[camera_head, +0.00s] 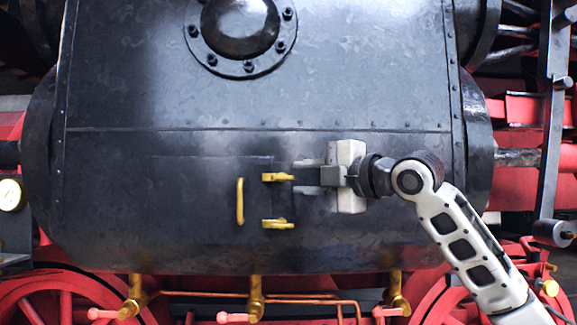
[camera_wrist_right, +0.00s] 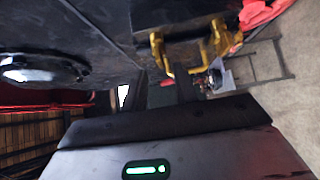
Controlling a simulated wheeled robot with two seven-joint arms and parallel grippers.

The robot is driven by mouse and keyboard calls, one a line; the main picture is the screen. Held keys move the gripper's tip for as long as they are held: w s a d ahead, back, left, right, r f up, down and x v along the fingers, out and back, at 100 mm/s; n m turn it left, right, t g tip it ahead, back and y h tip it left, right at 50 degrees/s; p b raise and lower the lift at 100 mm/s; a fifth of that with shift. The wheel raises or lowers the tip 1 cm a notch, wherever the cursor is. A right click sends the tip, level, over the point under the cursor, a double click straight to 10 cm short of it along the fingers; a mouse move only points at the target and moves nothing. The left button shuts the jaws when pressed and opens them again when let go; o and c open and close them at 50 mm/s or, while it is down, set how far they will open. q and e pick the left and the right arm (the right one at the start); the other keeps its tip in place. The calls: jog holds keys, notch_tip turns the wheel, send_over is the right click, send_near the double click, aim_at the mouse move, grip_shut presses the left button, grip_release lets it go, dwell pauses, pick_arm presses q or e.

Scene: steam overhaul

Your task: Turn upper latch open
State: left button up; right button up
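The upper latch (camera_head: 277,177) is a small brass piece on the dark boiler casing, lying roughly level with its end pointing right. The lower latch (camera_head: 278,224) is a similar brass piece below it. My right gripper (camera_head: 301,176) comes in from the right, with its two fingers apart, one higher and one lower, just right of the upper latch. I see no clear contact with it. In the right wrist view brass fittings (camera_wrist_right: 161,52) show beyond the dark fingers; which latch is which there I cannot tell. My left gripper is not in view.
A vertical brass handle (camera_head: 240,201) stands left of the latches. A round bolted cover (camera_head: 240,28) sits above on the casing. Brass valves (camera_head: 256,297) and copper pipes run below, near red wheels (camera_head: 50,302). The casing between the cover and the latches is clear.

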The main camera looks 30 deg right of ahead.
aim_at(287, 178)
jog(key=p+x, duration=0.1)
jog(key=x, duration=0.3)
jog(key=shift+r, duration=0.1)
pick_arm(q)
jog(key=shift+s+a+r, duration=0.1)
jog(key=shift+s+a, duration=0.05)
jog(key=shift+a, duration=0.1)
pick_arm(e)
jog(key=shift+w, duration=0.3)
grip_shut()
jog(key=shift+a+f, duration=0.1)
jog(key=shift+f, duration=0.1)
